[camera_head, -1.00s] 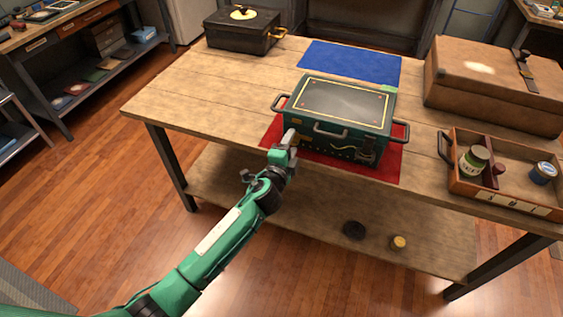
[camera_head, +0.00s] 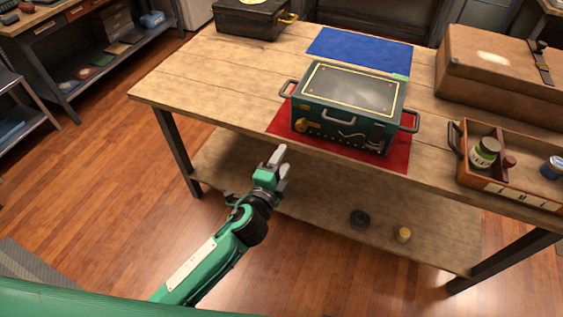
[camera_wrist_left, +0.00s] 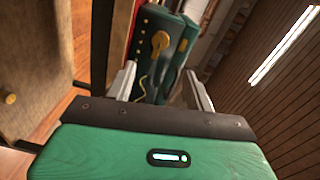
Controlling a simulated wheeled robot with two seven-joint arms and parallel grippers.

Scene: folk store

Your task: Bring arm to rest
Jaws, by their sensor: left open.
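My left arm (camera_head: 205,268) is green and comes in from the lower left in the head view. Its gripper (camera_head: 279,160) is open and empty, in front of the table's near edge and apart from the green case. In the left wrist view the two grey fingers (camera_wrist_left: 160,85) stand apart with nothing held between them. The green case (camera_head: 347,105) with handles sits on the red mat (camera_head: 392,160) on the table; its front with a yellow knob (camera_wrist_left: 160,41) shows ahead of the fingers in the left wrist view. My right gripper is not seen.
The wooden table (camera_head: 215,88) carries a blue mat (camera_head: 360,53), a black case (camera_head: 253,18), a brown case (camera_head: 495,70) and an orange tray (camera_head: 510,190) with jars. A lower shelf (camera_head: 315,220) holds two small round things.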

